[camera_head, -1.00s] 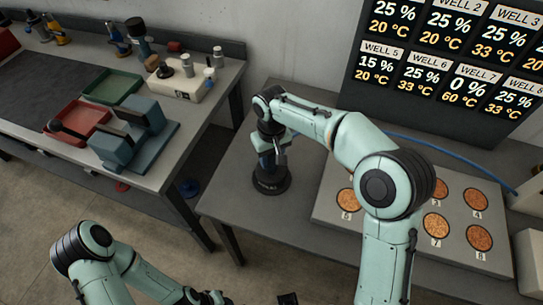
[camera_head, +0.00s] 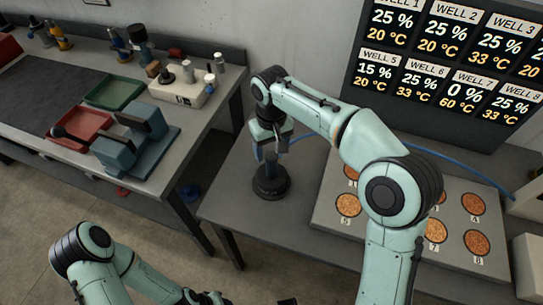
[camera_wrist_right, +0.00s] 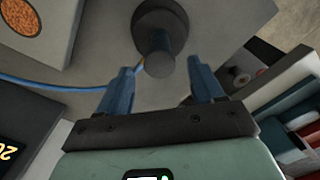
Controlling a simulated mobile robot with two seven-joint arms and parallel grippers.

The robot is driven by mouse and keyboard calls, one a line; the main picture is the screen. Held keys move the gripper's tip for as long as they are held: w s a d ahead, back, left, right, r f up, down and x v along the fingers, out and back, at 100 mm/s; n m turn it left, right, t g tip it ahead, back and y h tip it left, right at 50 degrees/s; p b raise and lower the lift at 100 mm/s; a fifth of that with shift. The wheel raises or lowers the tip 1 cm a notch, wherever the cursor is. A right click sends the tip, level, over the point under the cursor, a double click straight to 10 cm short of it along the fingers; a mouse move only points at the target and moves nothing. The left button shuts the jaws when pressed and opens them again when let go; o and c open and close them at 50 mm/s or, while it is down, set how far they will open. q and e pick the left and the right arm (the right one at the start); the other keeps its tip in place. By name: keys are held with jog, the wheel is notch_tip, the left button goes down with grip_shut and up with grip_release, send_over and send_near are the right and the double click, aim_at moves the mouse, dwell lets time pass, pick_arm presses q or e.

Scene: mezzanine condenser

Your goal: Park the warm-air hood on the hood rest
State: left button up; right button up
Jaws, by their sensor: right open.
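A dark round-based piece with an upright dark stem (camera_head: 271,182) stands upright on the grey table; I take it for the warm-air hood seated on its rest, but cannot tell the two apart. My right gripper (camera_head: 267,153) is above it, pointing down. In the right wrist view, the dark round end of the stem (camera_wrist_right: 159,55) lies ahead between the lines of the two blue fingers. The right gripper (camera_wrist_right: 168,85) is open, with a gap to the stem on both sides.
A blue hose (camera_head: 440,157) runs across behind the plate of copper-coloured wells (camera_head: 328,219) on the right. A dark readout board (camera_head: 450,65) stands behind. A left bench holds a green tray (camera_head: 115,92), a red tray (camera_head: 82,126) and a blue-grey fixture (camera_head: 120,150).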

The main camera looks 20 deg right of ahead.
notch_tip(320, 180, up, 5)
jog(key=shift+p, duration=0.4)
dwell(0.3)
